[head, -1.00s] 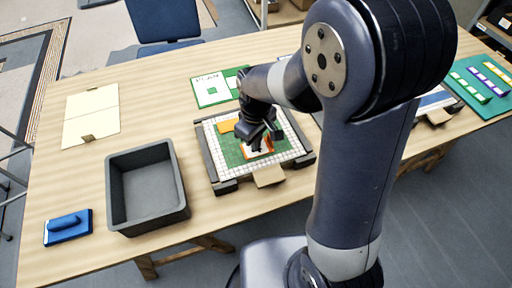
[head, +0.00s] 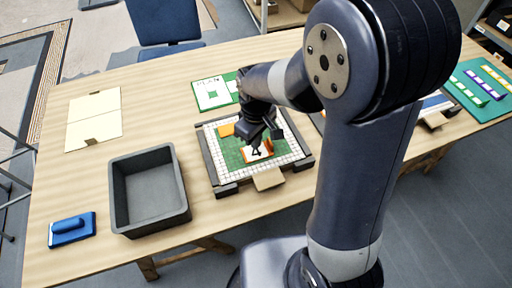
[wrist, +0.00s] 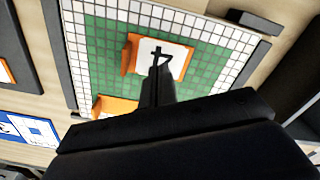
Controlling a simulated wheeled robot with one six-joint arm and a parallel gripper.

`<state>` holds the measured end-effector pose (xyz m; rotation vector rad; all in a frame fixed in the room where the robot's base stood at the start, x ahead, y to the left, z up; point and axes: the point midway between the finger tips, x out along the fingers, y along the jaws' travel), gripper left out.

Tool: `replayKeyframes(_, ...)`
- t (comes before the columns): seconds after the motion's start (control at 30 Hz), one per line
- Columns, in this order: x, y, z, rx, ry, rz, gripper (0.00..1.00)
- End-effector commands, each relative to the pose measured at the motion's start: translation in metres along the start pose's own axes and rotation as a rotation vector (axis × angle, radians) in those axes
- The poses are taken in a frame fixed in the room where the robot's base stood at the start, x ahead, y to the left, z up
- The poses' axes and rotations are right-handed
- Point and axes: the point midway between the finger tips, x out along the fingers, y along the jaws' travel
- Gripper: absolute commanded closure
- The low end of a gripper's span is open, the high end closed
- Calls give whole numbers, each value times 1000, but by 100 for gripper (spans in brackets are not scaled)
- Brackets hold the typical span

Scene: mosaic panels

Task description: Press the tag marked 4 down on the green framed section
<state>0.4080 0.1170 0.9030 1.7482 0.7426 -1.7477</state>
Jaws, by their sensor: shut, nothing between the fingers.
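The tag marked 4 (head: 255,153), white-faced with orange edges, lies on the green section (head: 233,157) of the mosaic panel, which has white tiles around it. In the wrist view the tag (wrist: 176,62) shows its black 4, and the green area (wrist: 97,55) spreads around it. My gripper (head: 264,140) is shut and empty, just above the tag. In the wrist view its fingertips (wrist: 158,75) overlap the lower edge of the 4. I cannot tell whether they touch the tag.
A second orange piece (head: 226,129) lies on the panel's far left part. Dark rails (head: 208,160) edge the panel. A grey bin (head: 148,190) and a blue float (head: 72,229) stand to the left. A plan sheet (head: 212,92) lies behind. Bare table lies between bin and cream boards (head: 93,118).

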Motion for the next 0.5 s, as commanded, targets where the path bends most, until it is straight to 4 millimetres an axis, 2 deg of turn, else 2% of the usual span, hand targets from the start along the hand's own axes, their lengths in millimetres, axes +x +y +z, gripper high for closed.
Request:
replayKeyframes(0.03,-8,0,0,0,1,0,100)
replayKeyframes(0.5,-45,0,0,0,0,0,100)
